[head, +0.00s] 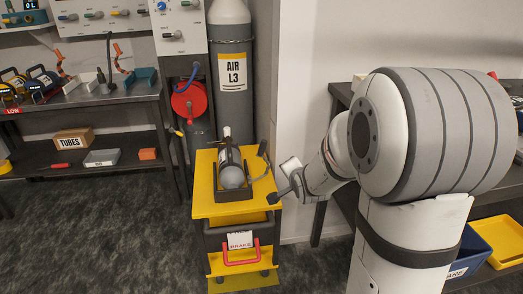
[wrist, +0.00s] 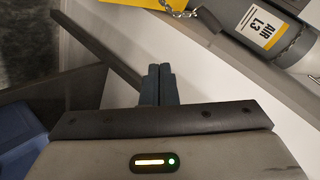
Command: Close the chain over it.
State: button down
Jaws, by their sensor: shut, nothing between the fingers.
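A tall grey cylinder labelled AIR L3 (head: 232,110) stands upright against the wall behind the yellow cart. It also shows, tilted by the camera angle, at the top right of the wrist view (wrist: 265,35). A short metal chain (wrist: 180,12) shows at the top of the wrist view, between the yellow surface and that cylinder; both its ends are hard to make out. A smaller cylinder (head: 231,174) lies in a dark cradle on the cart. My gripper (head: 273,198) is at the cart's right edge, shut and empty; its fingertips (wrist: 160,70) are together, apart from the chain.
A red hose reel (head: 188,103) hangs left of the tall cylinder. A bench (head: 75,97) stands at left; a shelf with blue (head: 470,250) and yellow bins is at right. Grey floor is open at front left.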

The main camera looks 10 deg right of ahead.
jog(key=w+d+f+m+t+y+b, duration=0.2)
jog(key=w+f+m+t+b, duration=0.25)
jog(key=w+m+t, duration=0.3)
jog(key=w+a+b, duration=0.1)
jog(key=w+a, duration=0.3)
jog(key=w, duration=0.7)
jog(key=shift+a+r+g, duration=0.2)
jog(key=shift+g, duration=0.25)
jog(key=shift+w+d+r+h+b, duration=0.1)
jog(key=shift+d+h+b, duration=0.1)
jog(key=shift+h+b, duration=0.15)
